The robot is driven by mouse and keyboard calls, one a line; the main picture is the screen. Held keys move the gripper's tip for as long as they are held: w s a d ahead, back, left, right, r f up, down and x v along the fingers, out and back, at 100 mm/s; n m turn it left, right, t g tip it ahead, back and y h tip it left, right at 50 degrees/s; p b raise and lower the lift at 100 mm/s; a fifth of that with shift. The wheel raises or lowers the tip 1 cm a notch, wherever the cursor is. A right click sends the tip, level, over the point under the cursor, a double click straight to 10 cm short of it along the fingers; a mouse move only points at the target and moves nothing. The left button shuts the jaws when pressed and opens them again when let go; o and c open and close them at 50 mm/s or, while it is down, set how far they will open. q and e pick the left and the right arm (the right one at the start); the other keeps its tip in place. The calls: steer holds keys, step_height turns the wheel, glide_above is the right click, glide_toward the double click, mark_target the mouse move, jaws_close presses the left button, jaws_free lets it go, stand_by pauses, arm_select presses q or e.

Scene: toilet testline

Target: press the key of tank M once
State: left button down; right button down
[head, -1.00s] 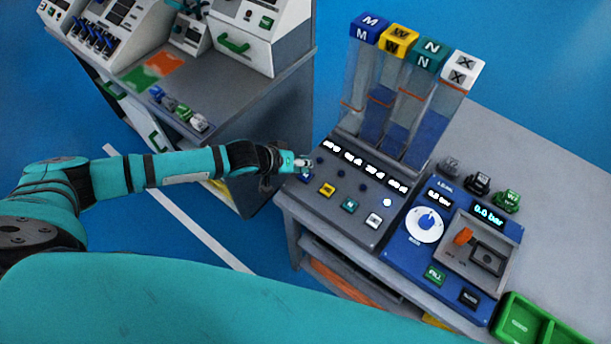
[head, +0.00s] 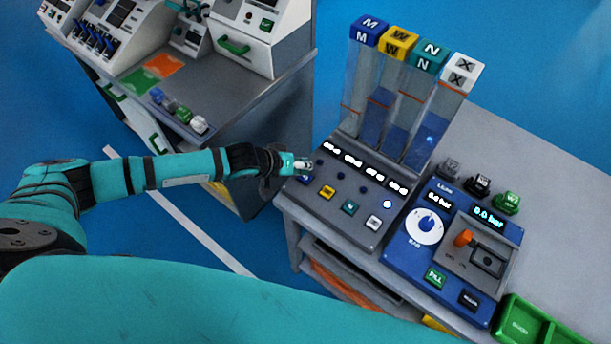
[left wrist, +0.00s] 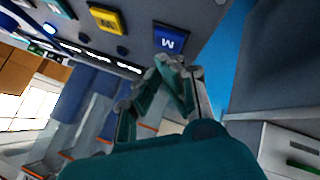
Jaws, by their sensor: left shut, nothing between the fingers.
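Tank M is the leftmost clear column, with a blue cap (head: 368,31) marked M. Its blue key (head: 304,179) is at the left end of the key row on the grey panel, partly hidden by my left gripper (head: 303,165). In the left wrist view the blue M key (left wrist: 170,40) faces the fingertips of my left gripper (left wrist: 163,64). The fingers are together and empty, close to the key's edge; I cannot tell whether they touch it. My right gripper is not in view.
A yellow key (head: 327,192), a teal key (head: 349,207) and a white key (head: 373,222) continue the row. A blue console (head: 400,251) with a dial stands to the right, beside a green tray (head: 508,309). Another workbench (head: 222,92) stands at the left.

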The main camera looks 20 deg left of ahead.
arm_select(q)
steer(key=shift+f, duration=0.4)
steer(key=shift+f, duration=0.45)
stand_by(0.6)
stand_by(0.4)
steer(key=shift+r+p, duration=0.75)
steer(key=shift+r, duration=0.1)
step_height(320, 180, up, 5)
steer(key=p, duration=0.5)
